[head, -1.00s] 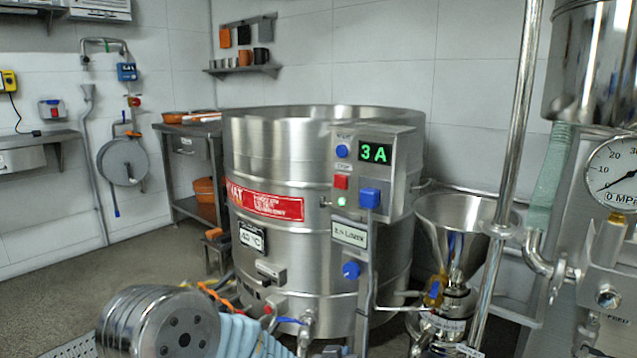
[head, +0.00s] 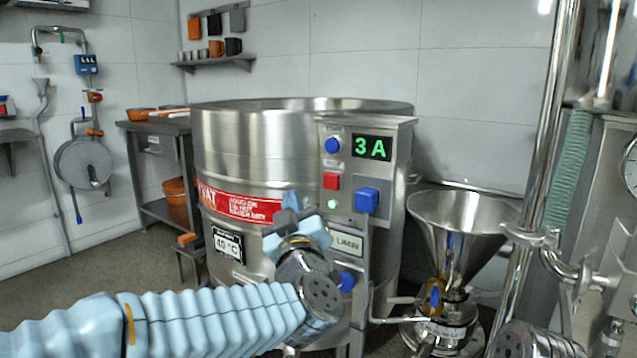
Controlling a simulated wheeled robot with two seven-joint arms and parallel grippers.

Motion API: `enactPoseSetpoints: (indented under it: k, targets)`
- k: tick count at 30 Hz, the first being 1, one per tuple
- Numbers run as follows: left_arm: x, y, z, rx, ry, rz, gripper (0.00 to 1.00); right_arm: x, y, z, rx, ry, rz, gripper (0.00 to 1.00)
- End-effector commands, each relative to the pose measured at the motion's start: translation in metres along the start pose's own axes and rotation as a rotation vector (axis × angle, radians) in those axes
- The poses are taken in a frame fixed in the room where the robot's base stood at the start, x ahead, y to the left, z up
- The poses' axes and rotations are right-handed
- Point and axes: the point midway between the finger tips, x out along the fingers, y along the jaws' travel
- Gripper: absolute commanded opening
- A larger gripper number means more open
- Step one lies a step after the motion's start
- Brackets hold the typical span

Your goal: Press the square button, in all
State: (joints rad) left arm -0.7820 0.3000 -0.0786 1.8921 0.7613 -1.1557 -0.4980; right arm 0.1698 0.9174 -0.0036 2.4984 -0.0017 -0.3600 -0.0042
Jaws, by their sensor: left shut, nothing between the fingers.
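My left gripper (head: 291,204) is shut and empty, below and left of the red button in the picture, in front of the vat. It hides part of the red label and the lower panel. No contact with a button shows. My right gripper is not in view.
The display (head: 373,147) reads "3 A" in green. A blue knob (head: 347,281) is lower on the vat (head: 245,150), partly behind my left wrist. A steel funnel (head: 462,225) and upright pipe (head: 548,140) stand to the right. A side table (head: 155,127) is at the left.

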Motion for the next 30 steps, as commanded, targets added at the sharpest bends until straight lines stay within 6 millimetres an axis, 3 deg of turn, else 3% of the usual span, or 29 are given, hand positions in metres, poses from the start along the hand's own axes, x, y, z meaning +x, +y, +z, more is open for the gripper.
enactPoseSetpoints:
  k: [14, 30]
  targets:
    - [0.005, 0.005, 0.003, 0.002, -0.002, 0.000, 0.00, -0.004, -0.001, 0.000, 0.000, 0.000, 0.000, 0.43]
    - [0.053, 0.040, 0.037, 0.002, -0.002, 0.001, 0.00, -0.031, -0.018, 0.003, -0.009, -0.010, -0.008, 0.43]
